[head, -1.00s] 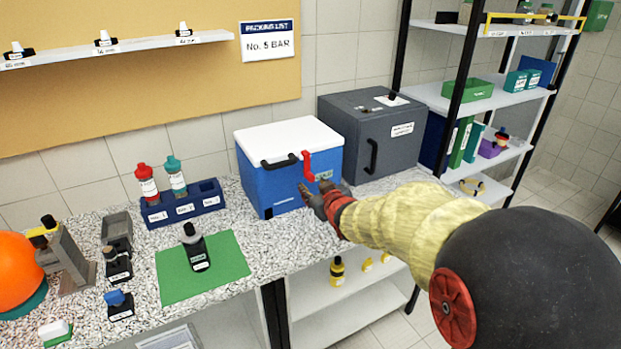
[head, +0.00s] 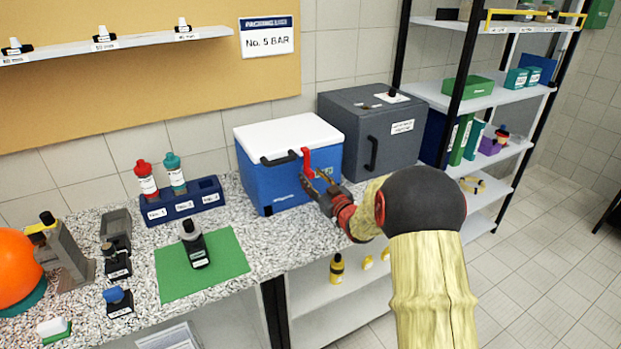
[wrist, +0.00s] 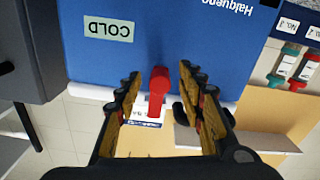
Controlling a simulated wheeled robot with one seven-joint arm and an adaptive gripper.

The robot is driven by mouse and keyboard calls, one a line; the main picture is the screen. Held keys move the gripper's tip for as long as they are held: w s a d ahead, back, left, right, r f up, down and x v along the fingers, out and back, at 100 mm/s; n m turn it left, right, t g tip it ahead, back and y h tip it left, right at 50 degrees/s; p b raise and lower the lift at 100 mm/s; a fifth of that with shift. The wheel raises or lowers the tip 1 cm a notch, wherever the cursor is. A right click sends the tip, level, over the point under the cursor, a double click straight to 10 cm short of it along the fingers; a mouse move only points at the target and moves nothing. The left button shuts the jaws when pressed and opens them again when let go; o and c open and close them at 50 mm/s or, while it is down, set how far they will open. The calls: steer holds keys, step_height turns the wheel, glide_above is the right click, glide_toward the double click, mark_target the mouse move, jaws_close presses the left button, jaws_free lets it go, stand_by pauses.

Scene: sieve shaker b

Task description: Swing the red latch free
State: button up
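The red latch (head: 307,161) hangs on the front of the blue cooler box (head: 270,188), at the edge of its white lid (head: 287,138). My gripper (head: 321,180) is in front of the cooler, close to the latch's lower end. In the wrist view the picture is upside down, and the latch (wrist: 158,88) shows between the two fingers of my gripper (wrist: 158,76). The fingers are open, with a gap on each side of the latch. I cannot tell whether its tip reaches fully between the pads.
A dark handle (head: 279,160) sits left of the latch. A grey cabinet (head: 345,125) stands close on the right. A blue rack (head: 183,204) with red and teal bottles and a green mat (head: 225,255) lie to the left.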

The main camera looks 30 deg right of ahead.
steer(key=shift+w, duration=0.95)
steer(key=shift+c, duration=1.3)
jaws_close()
